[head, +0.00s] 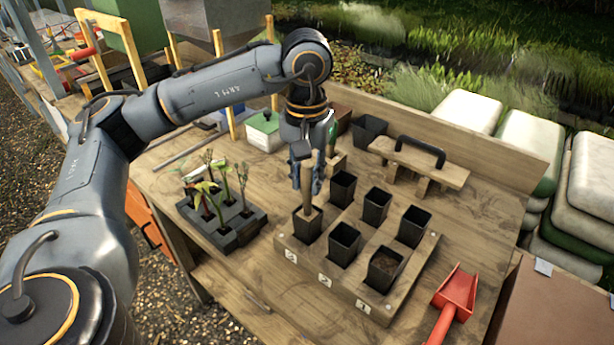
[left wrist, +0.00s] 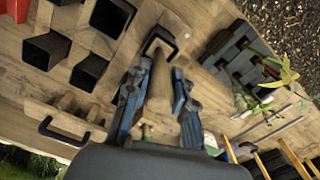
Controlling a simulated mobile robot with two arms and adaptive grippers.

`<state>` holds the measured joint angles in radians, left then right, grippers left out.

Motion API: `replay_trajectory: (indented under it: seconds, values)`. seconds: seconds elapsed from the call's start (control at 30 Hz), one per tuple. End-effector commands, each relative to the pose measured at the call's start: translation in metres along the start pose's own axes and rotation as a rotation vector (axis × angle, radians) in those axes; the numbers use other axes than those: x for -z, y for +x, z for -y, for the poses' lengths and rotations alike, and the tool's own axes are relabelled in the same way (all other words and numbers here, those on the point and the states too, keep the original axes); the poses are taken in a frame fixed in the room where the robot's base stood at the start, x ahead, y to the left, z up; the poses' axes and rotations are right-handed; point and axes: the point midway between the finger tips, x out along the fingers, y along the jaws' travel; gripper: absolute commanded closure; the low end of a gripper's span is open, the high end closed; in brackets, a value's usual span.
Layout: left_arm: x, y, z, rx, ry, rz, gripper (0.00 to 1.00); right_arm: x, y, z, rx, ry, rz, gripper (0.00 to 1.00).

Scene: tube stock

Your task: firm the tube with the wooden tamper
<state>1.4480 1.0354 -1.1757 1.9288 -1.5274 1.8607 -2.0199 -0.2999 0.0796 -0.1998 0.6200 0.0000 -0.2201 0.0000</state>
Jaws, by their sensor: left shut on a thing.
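My left gripper (head: 305,178) is shut on the wooden tamper (head: 307,200), which stands nearly upright. The tamper's lower end is at the mouth of the black square tube (head: 306,228) at the rack's left front corner; how deep it reaches is hidden. In the left wrist view the tamper (left wrist: 157,88) lies between the blue fingers (left wrist: 157,105) and points at that tube (left wrist: 160,41). The wooden rack (head: 408,283) holds several black tubes. My right gripper is not in view.
A grey tray of seedlings (head: 246,232) stands left of the rack. A red scoop (head: 457,293) lies to the right. Behind are a wooden block with a black handle (head: 428,170), a loose black pot (head: 368,131) and a green-lidded box (head: 263,132).

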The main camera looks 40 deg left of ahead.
Motion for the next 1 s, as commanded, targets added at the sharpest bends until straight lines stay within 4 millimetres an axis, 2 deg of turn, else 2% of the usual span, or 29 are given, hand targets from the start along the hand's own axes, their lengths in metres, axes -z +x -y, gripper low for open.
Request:
replay_trajectory:
  seconds: [1.0]
  values:
    - [0.0002, 0.0044, -0.0002, -0.001, 0.000, -0.001, 1.00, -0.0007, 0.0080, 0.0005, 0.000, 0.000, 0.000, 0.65]
